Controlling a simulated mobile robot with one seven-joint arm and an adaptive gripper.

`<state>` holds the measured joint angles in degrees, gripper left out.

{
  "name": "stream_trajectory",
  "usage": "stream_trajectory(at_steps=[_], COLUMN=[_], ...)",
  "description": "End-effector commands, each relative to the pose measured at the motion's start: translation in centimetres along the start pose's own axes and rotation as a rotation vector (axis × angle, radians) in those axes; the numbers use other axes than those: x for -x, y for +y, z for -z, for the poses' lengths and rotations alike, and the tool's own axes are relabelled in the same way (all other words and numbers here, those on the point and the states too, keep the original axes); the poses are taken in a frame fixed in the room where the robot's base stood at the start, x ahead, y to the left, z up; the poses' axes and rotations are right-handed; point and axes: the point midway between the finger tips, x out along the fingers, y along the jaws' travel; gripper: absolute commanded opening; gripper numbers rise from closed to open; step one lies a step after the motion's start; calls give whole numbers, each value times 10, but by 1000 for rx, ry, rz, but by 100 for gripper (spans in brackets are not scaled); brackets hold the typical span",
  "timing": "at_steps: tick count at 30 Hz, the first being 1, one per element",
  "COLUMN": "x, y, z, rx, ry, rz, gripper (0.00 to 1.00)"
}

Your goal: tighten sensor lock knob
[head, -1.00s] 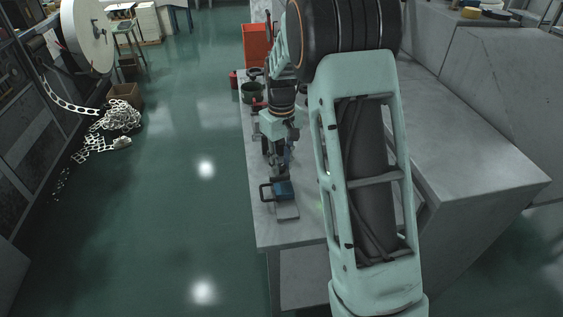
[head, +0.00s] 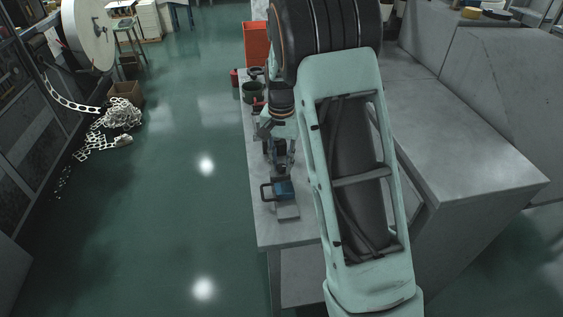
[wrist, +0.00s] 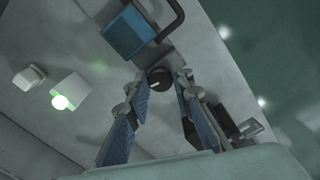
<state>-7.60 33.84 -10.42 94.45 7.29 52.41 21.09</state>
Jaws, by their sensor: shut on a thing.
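The lock knob (wrist: 158,77) is a small round black knob with a white line on its face. In the wrist view it sits between the fingertips of my gripper (wrist: 159,80), which is shut on it. In the head view my gripper (head: 279,158) is low over the bench's left edge, and the knob cannot be made out there. A sensor box (wrist: 68,93) with a glowing green light is to the left in the wrist view. A smaller pale box (wrist: 30,77) is beside it.
A blue block (wrist: 125,33) with a dark handle is close beyond the knob; it also shows in the head view (head: 284,190). A dark bracket (wrist: 245,131) is right of the fingers. Dark pots (head: 253,92) and a red bin (head: 257,43) are farther back.

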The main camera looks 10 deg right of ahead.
Motion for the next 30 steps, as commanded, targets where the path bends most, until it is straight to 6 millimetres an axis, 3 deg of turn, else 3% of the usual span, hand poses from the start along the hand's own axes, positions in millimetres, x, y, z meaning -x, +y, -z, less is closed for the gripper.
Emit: stream_trajectory(at_steps=[9,24,25,30], x=[1,1,1,1], y=[-1,-1,-1,-1], z=[1,1,1,1], rx=[-107,-125,-125,-124], ry=[3,3,3,2], rz=[2,2,2,1], gripper=[0,0,23,39])
